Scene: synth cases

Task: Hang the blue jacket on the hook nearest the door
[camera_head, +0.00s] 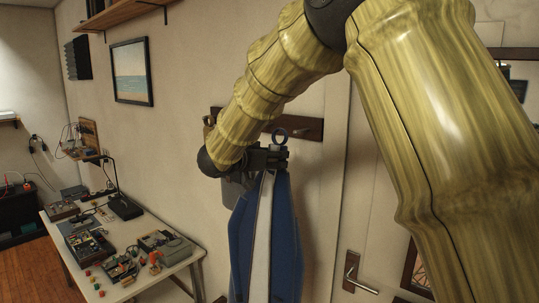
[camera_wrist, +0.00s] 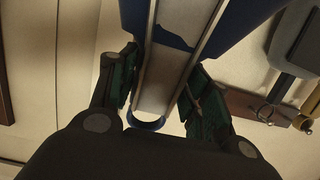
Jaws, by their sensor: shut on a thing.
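The blue jacket (camera_head: 285,235) hangs upright from my gripper (camera_head: 268,158) in the head view, with a pale stripe down its middle and a blue loop at its top. In the wrist view, my gripper (camera_wrist: 165,78) is shut on the jacket (camera_wrist: 236,22) just below the loop, with one green-padded finger on each side. A dark wooden hook rail (camera_head: 304,127) is on the wall behind the loop. In the wrist view the rail (camera_wrist: 244,104) lies to the right, apart from the loop, and I see no hook through the loop. The door (camera_head: 375,240) is right of the rail.
A grey item (camera_head: 232,192) hangs at the rail's left, partly hidden by my arm. The door handle (camera_head: 352,272) juts out at lower right. A white table (camera_head: 185,262) with electronics stands at left. A framed picture (camera_head: 132,72) and a shelf (camera_head: 120,12) are on the wall.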

